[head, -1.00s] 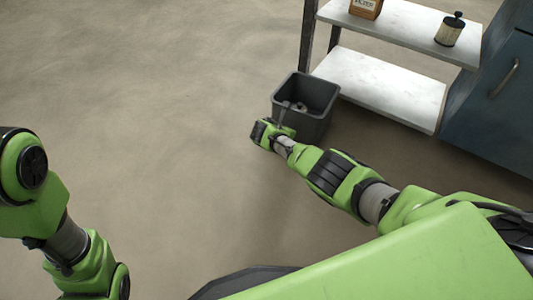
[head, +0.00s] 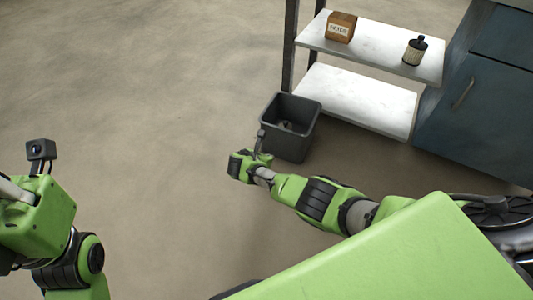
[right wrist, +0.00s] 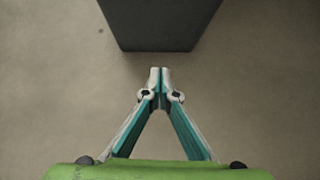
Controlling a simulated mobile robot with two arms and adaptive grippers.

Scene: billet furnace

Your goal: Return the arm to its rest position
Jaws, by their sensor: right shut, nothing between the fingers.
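My right arm (head: 320,198) reaches left across the head view, with its wrist just in front of a dark grey bin (head: 291,143). My right gripper (right wrist: 160,72) is shut and empty in the right wrist view, its fingertips together over bare floor. The bin's dark side (right wrist: 160,22) shows just beyond the fingertips, apart from them. In the head view the fingers are small and partly hidden by the wrist. My left arm (head: 70,262) is at the lower left; its gripper is not in view.
A shelf unit (head: 375,47) with white boards stands behind the bin. It bears a brown labelled box (head: 340,28) and a dark-topped canister (head: 415,52). A blue-grey cabinet (head: 480,90) stands at right. A dark item (head: 286,125) lies in the bin. The floor at left is clear.

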